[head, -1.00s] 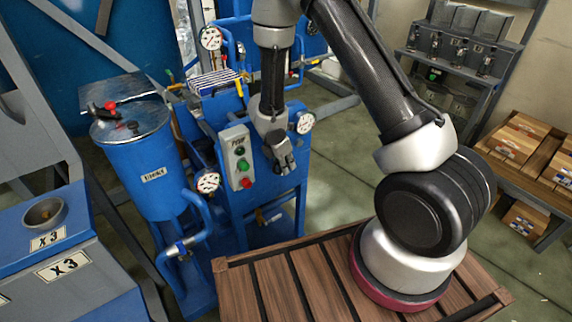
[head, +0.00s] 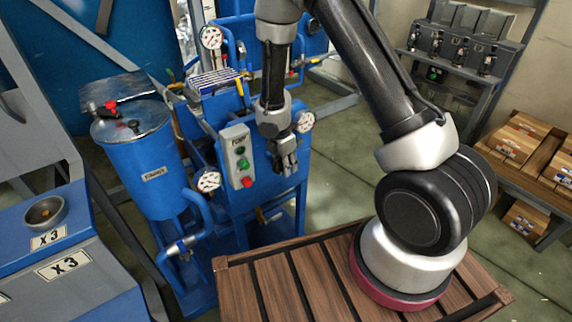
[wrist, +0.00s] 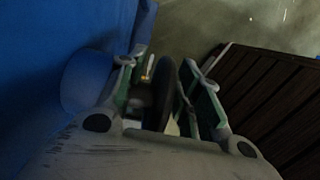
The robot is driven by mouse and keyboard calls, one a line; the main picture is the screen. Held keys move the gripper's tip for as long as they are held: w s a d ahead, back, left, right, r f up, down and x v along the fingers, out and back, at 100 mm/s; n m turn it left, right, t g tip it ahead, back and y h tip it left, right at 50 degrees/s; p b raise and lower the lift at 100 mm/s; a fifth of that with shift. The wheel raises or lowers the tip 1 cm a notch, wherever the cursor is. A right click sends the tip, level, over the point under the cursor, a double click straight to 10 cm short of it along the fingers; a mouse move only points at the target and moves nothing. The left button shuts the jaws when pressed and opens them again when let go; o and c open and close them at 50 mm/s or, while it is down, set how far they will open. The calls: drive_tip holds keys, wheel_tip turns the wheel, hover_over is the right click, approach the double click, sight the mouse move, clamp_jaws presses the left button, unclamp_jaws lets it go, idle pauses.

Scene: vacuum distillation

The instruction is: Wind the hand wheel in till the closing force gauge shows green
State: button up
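My gripper (head: 287,165) is in front of the blue machine's face, right of the button box. In the wrist view, its two fingers (wrist: 168,92) stand apart with a dark disc-like part (wrist: 168,85), likely the hand wheel's rim, between them. I cannot tell whether either finger touches it. In the head view the gripper hides the wheel. A white round gauge (head: 305,122) sits just right of the gripper. Other gauges are at the upper left (head: 211,37) and lower left (head: 208,181). Their needles and colours are too small to read, and I cannot tell which is the closing force gauge.
The button box (head: 238,158) has a green and a red button and stands close left of my gripper. A blue tank (head: 145,160) and pipes are farther left. A slatted wooden surface (head: 280,285) lies in front. Open floor shows right of the machine.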

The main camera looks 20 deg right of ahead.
sight(280, 156)
drive_tip(key=r, duration=0.4)
drive_tip(key=a+r, duration=0.1)
drive_tip(key=r, duration=0.7)
drive_tip(key=shift+s+a, duration=0.3)
drive_tip(key=shift+a, duration=0.05)
drive_tip(key=shift+f, duration=0.1)
drive_tip(key=shift+s+f, duration=0.1)
drive_tip(key=shift+f, duration=0.35)
wheel_tip(280, 156, down, 3)
drive_tip(key=shift+a+f+h, duration=0.1)
drive_tip(key=shift+a+h, duration=0.05)
drive_tip(key=shift+h, duration=0.85)
drive_tip(key=shift+a+f+t, duration=0.2)
drive_tip(key=shift+f+t, duration=0.2)
drive_tip(key=shift+f, duration=0.05)
drive_tip(key=x, duration=0.7)
drive_tip(key=shift+d+f, duration=0.2)
